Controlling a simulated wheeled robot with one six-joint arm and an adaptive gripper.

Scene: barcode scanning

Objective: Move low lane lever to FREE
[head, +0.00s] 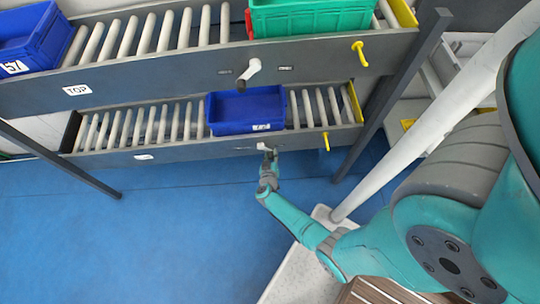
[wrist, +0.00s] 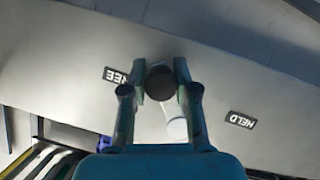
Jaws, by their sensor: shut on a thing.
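The low lane lever has a white shaft (wrist: 177,128) and a dark round knob (wrist: 161,83). My gripper (wrist: 160,80) is shut on the knob, one finger on each side. The knob is nearer the FREE label (wrist: 116,76) than the HELD label (wrist: 241,120). My left finger stands close to the FREE label, which is only partly readable. In the head view my gripper (head: 268,156) is at the front rail of the low lane, at the white lever (head: 263,146). The knob is hidden there.
A blue crate (head: 246,110) sits on the low lane rollers. Above is the TOP lane with its own dark-knobbed lever (head: 248,73), a green crate (head: 310,18) and another blue crate (head: 31,42). A yellow peg (head: 326,141) sticks out right of my gripper.

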